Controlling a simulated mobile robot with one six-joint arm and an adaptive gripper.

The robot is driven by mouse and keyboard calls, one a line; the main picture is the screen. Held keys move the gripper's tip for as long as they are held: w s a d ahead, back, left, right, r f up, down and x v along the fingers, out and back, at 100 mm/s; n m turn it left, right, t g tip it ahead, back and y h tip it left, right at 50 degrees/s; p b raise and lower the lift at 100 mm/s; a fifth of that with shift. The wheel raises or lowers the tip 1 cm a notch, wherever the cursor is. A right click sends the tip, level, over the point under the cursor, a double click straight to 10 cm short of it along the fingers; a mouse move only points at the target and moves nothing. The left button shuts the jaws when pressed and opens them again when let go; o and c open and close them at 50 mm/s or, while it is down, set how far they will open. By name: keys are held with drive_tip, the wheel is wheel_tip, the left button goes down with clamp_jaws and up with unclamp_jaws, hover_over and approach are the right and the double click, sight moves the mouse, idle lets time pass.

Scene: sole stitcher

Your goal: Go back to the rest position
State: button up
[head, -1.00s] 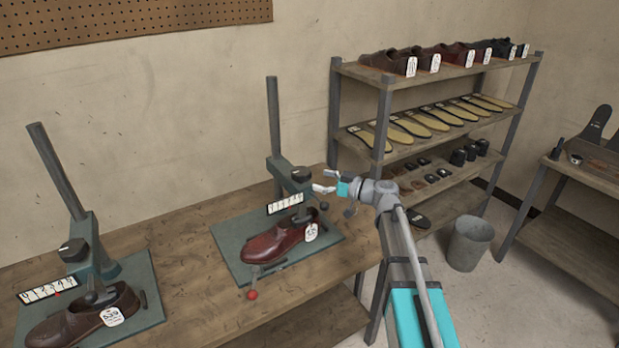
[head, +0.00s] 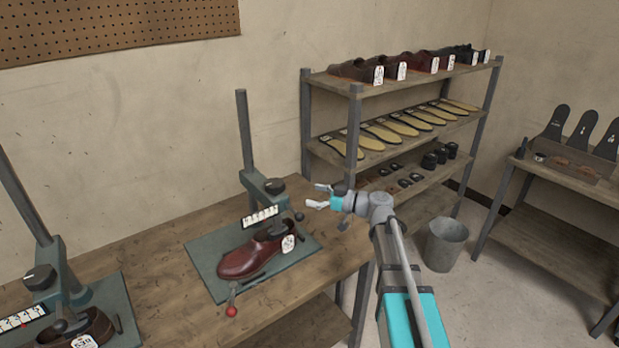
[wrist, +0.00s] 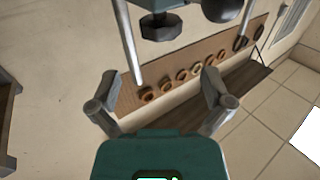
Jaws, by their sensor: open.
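My gripper (head: 319,196) is open and empty in the head view. It is in the air to the right of the middle stitcher (head: 262,190), close to its dark knob, and in front of the shelf rack. In the wrist view its two grey fingers (wrist: 160,98) are spread apart with nothing between them. A dark red shoe (head: 247,257) with a white tag sits on the green base plate (head: 208,268) of that stitcher. A second stitcher (head: 43,280) with a brown shoe (head: 62,330) stands at the lower left, partly cut off.
A shelf rack (head: 352,130) holds shoes, insoles and small dark parts behind my gripper. A grey bin (head: 445,245) stands on the floor to the right. A side table (head: 560,180) is at the far right. The wooden bench (head: 170,310) carries both stitchers.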

drive_tip(key=s+d+f+m+g+h+p, duration=0.1)
drive_tip(key=s+f+m+g+h+p, duration=0.2)
drive_tip(key=s+f+m+g+h, duration=0.45)
drive_tip(key=s+d+f+m+h+p, duration=0.1)
drive_tip(key=s+d+f+m+h, duration=0.1)
drive_tip(key=s, duration=0.5)
drive_tip(key=s+d+f+m+h+p, duration=0.1)
drive_tip(key=s+d+f+m+h, duration=0.2)
drive_tip(key=s+d+h, duration=0.3)
drive_tip(key=d+m+h, duration=0.1)
drive_tip(key=d, duration=0.1)
drive_tip(key=shift+s+d+f+t+p, duration=0.15)
drive_tip(key=shift+s+d+t+p, duration=0.15)
drive_tip(key=shift+s+t+p, duration=0.1)
idle(0.9)
